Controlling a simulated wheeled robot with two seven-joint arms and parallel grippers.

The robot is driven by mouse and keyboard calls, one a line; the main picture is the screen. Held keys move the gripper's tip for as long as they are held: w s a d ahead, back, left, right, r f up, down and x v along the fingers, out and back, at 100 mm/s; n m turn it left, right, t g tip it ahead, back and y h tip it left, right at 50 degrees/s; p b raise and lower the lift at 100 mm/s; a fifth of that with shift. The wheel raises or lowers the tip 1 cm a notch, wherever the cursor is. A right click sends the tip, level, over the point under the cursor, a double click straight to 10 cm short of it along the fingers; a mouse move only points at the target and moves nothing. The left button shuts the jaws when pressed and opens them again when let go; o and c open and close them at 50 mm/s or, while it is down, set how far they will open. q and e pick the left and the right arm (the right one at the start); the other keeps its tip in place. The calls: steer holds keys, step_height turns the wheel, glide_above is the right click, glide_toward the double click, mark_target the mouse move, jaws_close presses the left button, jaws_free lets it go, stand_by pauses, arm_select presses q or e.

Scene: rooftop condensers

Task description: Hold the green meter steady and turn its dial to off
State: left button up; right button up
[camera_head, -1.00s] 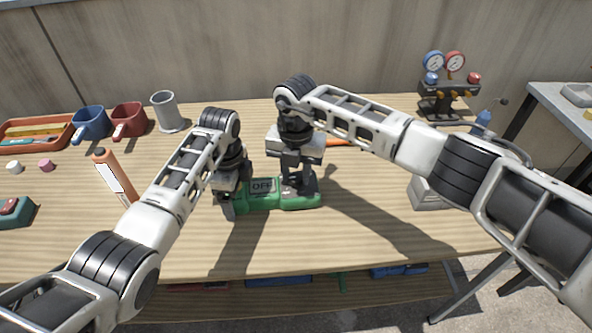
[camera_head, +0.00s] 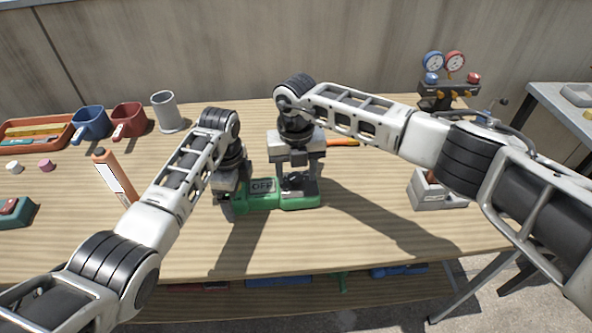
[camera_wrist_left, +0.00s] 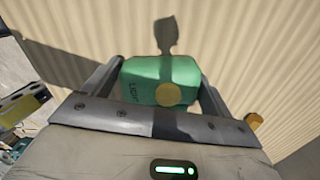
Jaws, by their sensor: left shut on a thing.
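The green meter (camera_head: 262,203) lies on the wooden table in the middle of the head view. Its small display appears to read OFF. My left gripper (camera_head: 229,203) is shut on the meter's left end. In the left wrist view, the meter (camera_wrist_left: 145,78) sits between the two fingers, with a round yellow spot on its end. My right gripper (camera_head: 297,172) is above the meter's right end, pointing down. Its fingers look apart, one on each side of a small dark dial (camera_head: 293,182). The gripper partly hides the dial.
Blue (camera_head: 90,122) and red (camera_head: 128,121) scoops, a grey cup (camera_head: 167,112) and an orange tray (camera_head: 15,148) stand at the back left. A gauge set (camera_head: 446,85) stands at the back right, a grey box (camera_head: 436,196) at right. The table front is clear.

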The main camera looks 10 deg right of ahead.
steer(key=shift+r, duration=0.1)
step_height(320, 180, up, 12)
stand_by(0.5)
arm_select(q)
steer(key=o, duration=1.1)
steer(key=shift+o, duration=0.2)
step_height(320, 180, up, 6)
steer(key=p, duration=0.5)
steer(key=shift+p, duration=0.3)
arm_select(e)
step_height(320, 180, up, 6)
steer(key=f, duration=0.1)
glide_above(296, 176)
arm_select(q)
steer(key=shift+r, duration=1.5)
arm_select(e)
steer(key=shift+r, duration=0.15)
